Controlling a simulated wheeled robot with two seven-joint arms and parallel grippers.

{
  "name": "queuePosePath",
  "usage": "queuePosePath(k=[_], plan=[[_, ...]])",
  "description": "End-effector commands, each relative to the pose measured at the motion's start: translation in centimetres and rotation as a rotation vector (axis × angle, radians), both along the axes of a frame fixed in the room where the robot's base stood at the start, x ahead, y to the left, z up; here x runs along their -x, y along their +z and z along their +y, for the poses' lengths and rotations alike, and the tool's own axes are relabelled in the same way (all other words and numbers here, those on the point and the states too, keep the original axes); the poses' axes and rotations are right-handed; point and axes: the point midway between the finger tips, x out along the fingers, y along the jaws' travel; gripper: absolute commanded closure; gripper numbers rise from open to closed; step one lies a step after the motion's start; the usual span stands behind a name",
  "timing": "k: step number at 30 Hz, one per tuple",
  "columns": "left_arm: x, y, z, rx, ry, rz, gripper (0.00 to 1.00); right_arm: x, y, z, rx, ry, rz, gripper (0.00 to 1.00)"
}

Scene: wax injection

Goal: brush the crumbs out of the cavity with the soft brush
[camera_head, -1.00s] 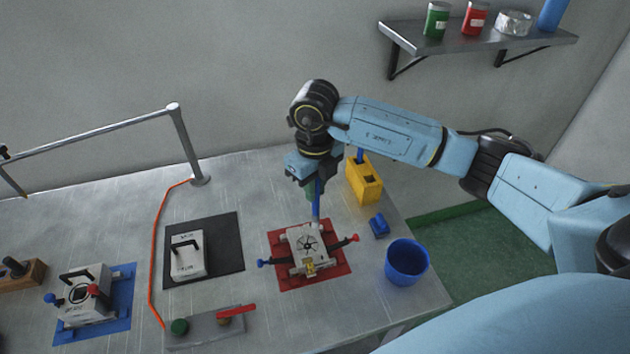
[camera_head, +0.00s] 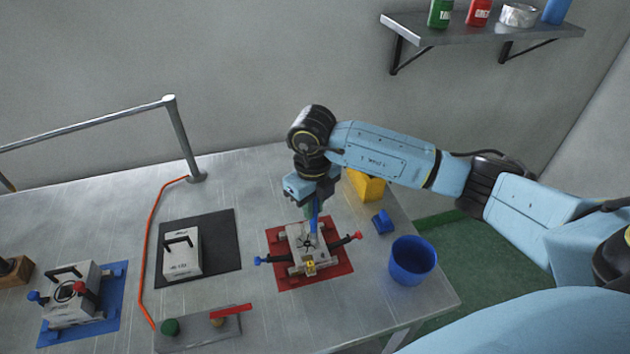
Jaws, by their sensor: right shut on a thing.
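The open mould half (camera_head: 298,240) lies on the red mat (camera_head: 338,270), with a dark star-shaped cavity (camera_head: 308,243) in its upper face. My right gripper (camera_head: 312,200) is above the far side of the mould, pointing down. It is shut on the soft brush (camera_head: 315,222), whose blue handle shows below the jaws. The brush's lower end is at or just above the mould face beside the cavity; I cannot tell if it touches. Crumbs are too small to make out. My left gripper is not in view.
A blue bucket (camera_head: 412,262), a small blue block (camera_head: 382,222) and a yellow holder (camera_head: 368,187) stand right of the mat. A mould part (camera_head: 182,254) lies on the black mat (camera_head: 222,262). Another mould (camera_head: 72,295) sits on the blue mat (camera_head: 112,312). An orange hose (camera_head: 148,235) crosses the table.

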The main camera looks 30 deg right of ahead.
Motion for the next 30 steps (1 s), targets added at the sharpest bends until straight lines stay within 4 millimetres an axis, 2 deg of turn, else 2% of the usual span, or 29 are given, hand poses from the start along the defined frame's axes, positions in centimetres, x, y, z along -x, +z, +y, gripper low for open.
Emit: queuePosePath(k=[11,24,26,28,30], plan=[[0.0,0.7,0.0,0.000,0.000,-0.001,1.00,0.1,0.0,2.9,-0.003,-0.011,-0.001,1.00],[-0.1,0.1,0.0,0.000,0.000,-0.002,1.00,-0.1,-0.1,-0.6,0.001,0.002,-0.002,1.00],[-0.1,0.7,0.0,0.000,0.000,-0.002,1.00,-0.1,0.6,-0.5,0.000,0.004,-0.002,1.00],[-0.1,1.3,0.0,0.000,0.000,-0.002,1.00,-0.2,2.3,-0.5,-0.002,0.007,-0.008,1.00],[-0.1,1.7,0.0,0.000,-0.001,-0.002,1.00,-0.1,2.8,-0.5,-0.001,0.005,-0.004,1.00]])
